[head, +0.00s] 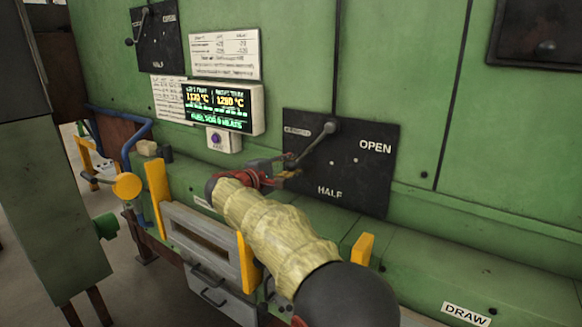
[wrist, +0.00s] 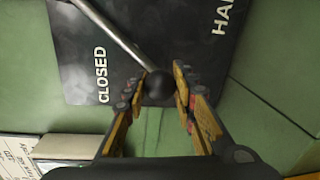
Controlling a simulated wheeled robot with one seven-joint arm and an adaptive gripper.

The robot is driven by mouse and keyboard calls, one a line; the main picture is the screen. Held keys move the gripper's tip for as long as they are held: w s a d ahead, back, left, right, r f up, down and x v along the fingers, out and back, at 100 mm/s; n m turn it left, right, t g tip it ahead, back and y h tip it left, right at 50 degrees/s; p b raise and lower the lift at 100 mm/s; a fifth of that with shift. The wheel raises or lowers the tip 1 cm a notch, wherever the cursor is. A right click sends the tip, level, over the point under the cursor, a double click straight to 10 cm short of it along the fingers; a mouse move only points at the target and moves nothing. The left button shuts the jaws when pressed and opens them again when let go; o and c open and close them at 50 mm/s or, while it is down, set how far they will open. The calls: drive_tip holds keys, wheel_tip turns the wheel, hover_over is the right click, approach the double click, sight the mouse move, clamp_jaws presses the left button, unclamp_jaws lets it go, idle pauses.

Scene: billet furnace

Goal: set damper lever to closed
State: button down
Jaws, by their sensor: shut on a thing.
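The damper lever (head: 313,144) is a grey metal rod on a black plate (head: 372,182) marked OPEN at right, HALF at the bottom and a small label at left. The rod slants down-left from its pivot, between that left label and HALF. In the wrist view the lever's rod (wrist: 112,32) ends in a dark ball knob, and the left label reads CLOSED (wrist: 102,75). My gripper (head: 287,168) is at the lever's lower end. In the wrist view its fingers (wrist: 159,80) are shut on the ball knob, one on each side.
A second black lever plate (head: 160,40) is at the upper left. A lit display box (head: 222,108) with a purple button below sits left of the damper plate.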

drive_tip(key=c, duration=1.4)
unclamp_jaws()
drive_tip(key=shift+a, duration=0.1)
drive_tip(key=v, duration=1.2)
